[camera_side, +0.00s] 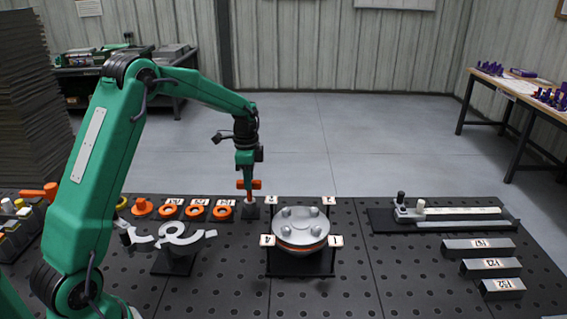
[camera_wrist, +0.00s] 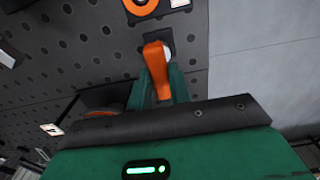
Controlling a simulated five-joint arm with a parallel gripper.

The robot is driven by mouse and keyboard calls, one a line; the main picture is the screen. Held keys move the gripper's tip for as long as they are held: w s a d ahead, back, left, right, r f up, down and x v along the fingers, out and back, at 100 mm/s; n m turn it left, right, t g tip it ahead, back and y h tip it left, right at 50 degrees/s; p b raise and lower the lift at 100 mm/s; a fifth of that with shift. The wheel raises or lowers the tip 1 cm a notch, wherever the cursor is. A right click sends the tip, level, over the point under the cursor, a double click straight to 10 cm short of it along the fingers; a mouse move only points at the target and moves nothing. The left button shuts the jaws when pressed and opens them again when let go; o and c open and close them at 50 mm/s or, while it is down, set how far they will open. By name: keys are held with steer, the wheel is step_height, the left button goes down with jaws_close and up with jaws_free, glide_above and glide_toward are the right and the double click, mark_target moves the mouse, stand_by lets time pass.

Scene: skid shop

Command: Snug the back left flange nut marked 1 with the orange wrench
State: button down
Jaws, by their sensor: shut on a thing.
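My gripper (camera_side: 247,176) points down, left of the flange, and is shut on the orange wrench (camera_side: 256,185). The wrench's pale lower end stands at a small dark stand (camera_side: 250,210); I cannot tell whether it touches it. In the wrist view the orange wrench (camera_wrist: 157,68) shows at the green finger, with a dark square stand beyond. The round grey flange (camera_side: 299,240) sits right of my gripper, with nuts on top. The back left nut (camera_side: 286,212) is beside a small white tag (camera_side: 270,200), whose number is too small to read surely.
Several orange rings (camera_side: 196,212) with tags lie left of the stand; one ring (camera_wrist: 140,6) shows in the wrist view. A white curved part (camera_side: 178,238) is on a stand in front. At right are a long fixture (camera_side: 450,219) and tagged grey bars (camera_side: 480,246).

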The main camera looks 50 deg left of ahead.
steer(key=shift+r, duration=1.75)
steer(key=shift+r, duration=0.15)
steer(key=shift+r, duration=0.3)
step_height(320, 180, up, 15)
steer(key=d, duration=2.6)
steer(key=shift+m, duration=0.4)
steer(key=shift+s+d+f, duration=0.1)
steer(key=shift+s+f, duration=0.1)
steer(key=shift+f, duration=0.95)
steer(key=shift+s+d+f, duration=0.1)
steer(key=shift+s+f, duration=0.05)
steer(key=shift+f, duration=1)
steer(key=shift+f, duration=0.1)
